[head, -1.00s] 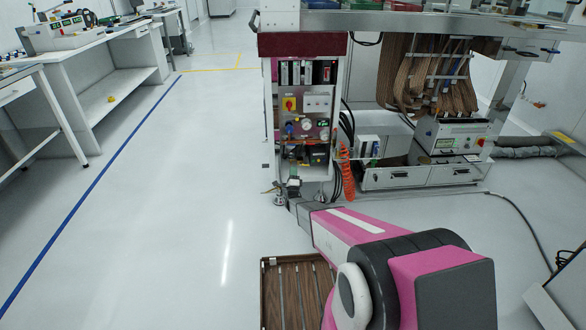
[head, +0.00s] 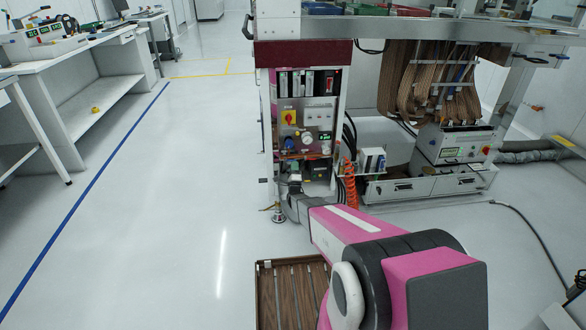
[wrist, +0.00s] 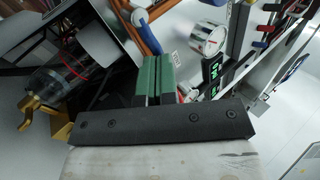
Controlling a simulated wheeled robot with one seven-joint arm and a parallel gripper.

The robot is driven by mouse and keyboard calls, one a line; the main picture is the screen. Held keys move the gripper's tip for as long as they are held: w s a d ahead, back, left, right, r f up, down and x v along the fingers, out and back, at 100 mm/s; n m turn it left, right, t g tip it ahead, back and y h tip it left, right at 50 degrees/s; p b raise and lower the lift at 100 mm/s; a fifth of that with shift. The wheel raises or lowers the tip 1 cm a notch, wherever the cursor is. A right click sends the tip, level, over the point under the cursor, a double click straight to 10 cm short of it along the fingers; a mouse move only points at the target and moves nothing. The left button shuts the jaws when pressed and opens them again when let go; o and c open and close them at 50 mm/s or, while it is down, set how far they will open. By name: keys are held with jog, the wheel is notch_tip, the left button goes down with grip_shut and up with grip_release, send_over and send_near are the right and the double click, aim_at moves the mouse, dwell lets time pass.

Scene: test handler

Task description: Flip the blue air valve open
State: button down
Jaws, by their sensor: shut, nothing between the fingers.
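The blue air valve shows in the wrist view as a small blue part (wrist: 140,17) at the top, beside a copper-coloured pipe. Its exact handle position is hard to tell. In the head view the blue part (head: 288,142) is tiny, on the left of the cabinet's panel. My gripper (wrist: 151,62) has green fingers, shut with nothing between them. Their tips point up towards the pipe, just below the blue part in the picture; I cannot tell whether they touch anything.
A round gauge (wrist: 208,38) and a green-lit display (wrist: 215,72) are right of the fingers in the wrist view. A red-and-yellow switch (head: 288,117) is higher on the panel. An orange coiled hose (head: 350,180) hangs to the right. Floor at left is clear.

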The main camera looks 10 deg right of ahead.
jog(key=shift+d+r+n+y, duration=0.1)
jog(key=shift+r+n+y, duration=0.15)
jog(key=shift+n+y, duration=0.95)
jog(key=r+n+g+y, duration=0.1)
jog(key=n+g+y, duration=0.1)
jog(key=n+y, duration=0.2)
jog(key=a+r+n+g+y, duration=0.1)
jog(key=r+n+g+y, duration=0.1)
jog(key=n, duration=0.8)
jog(key=a+r+n+g+y, duration=0.1)
jog(key=r+n+g+y, duration=0.1)
jog(key=n+y, duration=0.3)
jog(key=shift+n+g+y, duration=0.3)
jog(key=shift+n+g, duration=0.3)
jog(key=shift+n, duration=0.9)
